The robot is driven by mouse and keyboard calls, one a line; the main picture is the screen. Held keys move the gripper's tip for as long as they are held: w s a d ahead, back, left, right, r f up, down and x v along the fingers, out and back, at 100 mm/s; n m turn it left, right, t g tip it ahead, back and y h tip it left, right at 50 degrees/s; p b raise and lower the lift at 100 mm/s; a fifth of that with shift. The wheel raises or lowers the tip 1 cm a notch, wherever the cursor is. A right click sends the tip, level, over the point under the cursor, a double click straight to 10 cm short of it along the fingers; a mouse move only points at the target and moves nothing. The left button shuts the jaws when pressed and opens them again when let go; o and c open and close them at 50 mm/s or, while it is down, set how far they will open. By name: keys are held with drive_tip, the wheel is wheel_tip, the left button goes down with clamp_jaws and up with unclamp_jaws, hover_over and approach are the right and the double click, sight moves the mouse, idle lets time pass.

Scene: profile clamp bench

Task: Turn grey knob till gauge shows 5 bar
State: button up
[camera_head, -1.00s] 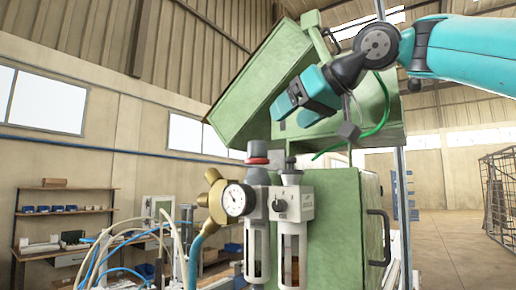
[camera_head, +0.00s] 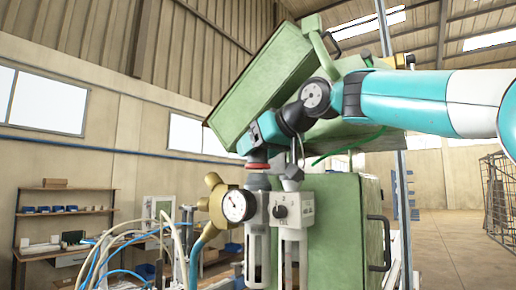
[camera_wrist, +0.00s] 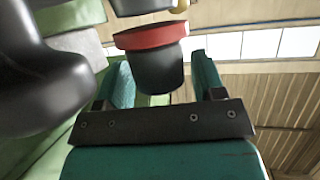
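The grey knob (camera_wrist: 157,72) has a red ring (camera_head: 257,165) at its base and sits on top of the regulator (camera_head: 258,208). My gripper (camera_head: 256,146) is above it, pointing down. In the wrist view the knob lies between my two open fingers, with a gap on each side. In the head view my gripper hides most of the knob. The round pressure gauge (camera_head: 235,206) has a white dial with a dark needle; its figures are too small to read.
A green cabinet (camera_head: 338,235) is behind, with a tilted green housing (camera_head: 262,85) above. Brass fittings (camera_head: 213,192) and hoses (camera_head: 130,235) are at the left.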

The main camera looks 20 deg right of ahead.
drive_tip(key=c, duration=0.7)
drive_tip(key=shift+o, duration=0.2)
drive_tip(key=shift+a+f+m+t+h+b, duration=0.1)
drive_tip(key=shift+m+t+h+b, duration=0.25)
drive_tip(key=shift+b, duration=0.3)
drive_tip(key=shift+a+m+h+b, duration=0.1)
drive_tip(key=shift+m+h+b, duration=0.45)
drive_tip(key=shift+m+h, duration=0.7)
drive_tip(key=shift+h, duration=0.1)
drive_tip(key=shift+r+m+t+h+p, duration=0.15)
drive_tip(key=shift+r+m+h+p, duration=0.05)
drive_tip(key=shift+m+h+p, duration=0.35)
drive_tip(key=shift+r+m+t+h+p, duration=0.15)
drive_tip(key=shift+m+h+p, duration=0.25)
drive_tip(key=shift+h, duration=0.25)
drive_tip(key=shift+m+h+p, duration=0.85)
drive_tip(key=shift+h+p, duration=0.15)
drive_tip(key=shift+p, duration=0.05)
drive_tip(key=shift+f+m+h+p, duration=0.1)
drive_tip(key=shift+m+h+p, duration=0.4)
drive_tip(key=shift+h, duration=0.1)
